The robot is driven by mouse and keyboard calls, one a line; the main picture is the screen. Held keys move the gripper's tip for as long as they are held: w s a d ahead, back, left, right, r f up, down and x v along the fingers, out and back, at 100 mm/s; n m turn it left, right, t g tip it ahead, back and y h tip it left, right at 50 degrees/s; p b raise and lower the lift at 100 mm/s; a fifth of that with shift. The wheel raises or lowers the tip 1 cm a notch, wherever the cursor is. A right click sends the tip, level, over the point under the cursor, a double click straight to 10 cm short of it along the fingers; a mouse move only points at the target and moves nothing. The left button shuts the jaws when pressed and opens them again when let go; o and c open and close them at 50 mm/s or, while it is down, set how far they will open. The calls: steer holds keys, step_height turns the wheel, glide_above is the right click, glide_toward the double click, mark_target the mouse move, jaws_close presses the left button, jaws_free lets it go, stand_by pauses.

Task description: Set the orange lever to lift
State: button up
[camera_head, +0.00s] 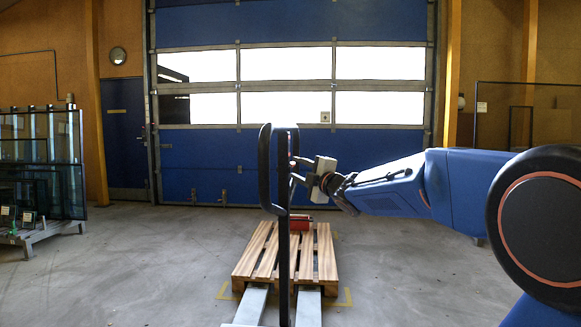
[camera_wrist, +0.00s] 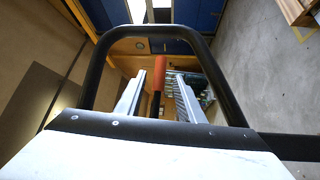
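The orange lever (camera_wrist: 159,73), on a dark stem, shows in the wrist view inside a black loop handle (camera_wrist: 90,85). The loop handle (camera_head: 265,165) stands on a black upright post in the head view, where I cannot make out the lever. My gripper (camera_wrist: 160,80) is open, with one finger on each side of the lever in the picture. I see gaps at both sides and no clear contact; the depth between fingertips and lever is hard to tell. In the head view my gripper (camera_head: 298,172) is at the right side of the handle, partly hidden by it.
A wooden pallet (camera_head: 262,262) lies on the floor over the grey forks (camera_head: 307,305), with a red object (camera_head: 300,222) near its far end. A glass rack (camera_head: 40,180) stands at the left. A blue shutter door (camera_head: 220,165) is behind. Floor around the pallet is clear.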

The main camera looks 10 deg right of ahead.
mark_target(293, 166)
steer(key=shift+x, duration=2.35)
jaws_close()
